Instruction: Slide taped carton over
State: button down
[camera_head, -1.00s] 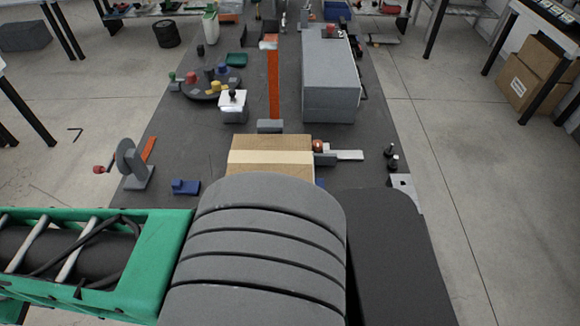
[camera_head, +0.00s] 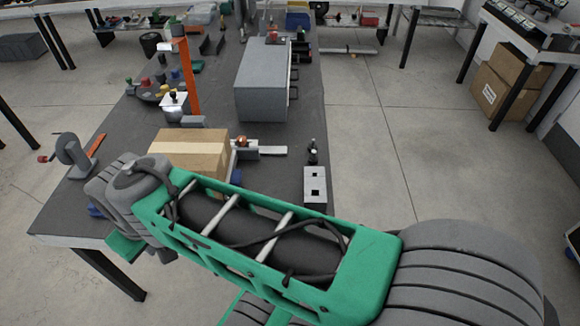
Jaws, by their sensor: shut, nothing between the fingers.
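The taped carton (camera_head: 205,165) is a brown box with a pale tape band across its top. It stands on the dark table, left of the middle of the head view. My green and grey arm crosses in front of it and hides its lower front. My gripper cannot be made out; only arm links show, so I cannot see whether anything touches the carton.
A large grey box (camera_head: 262,92) stands behind the carton. A small block with a reddish ball (camera_head: 242,141) sits at its right. A grey block with holes (camera_head: 314,187) lies near the right edge. A crank wheel (camera_head: 75,155) stands at the left. An orange post (camera_head: 187,78) rises behind.

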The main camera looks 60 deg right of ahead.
aim_at(205, 152)
jog(key=u, duration=0.6)
jog(key=i, duration=0.75)
jog(key=z, duration=0.1)
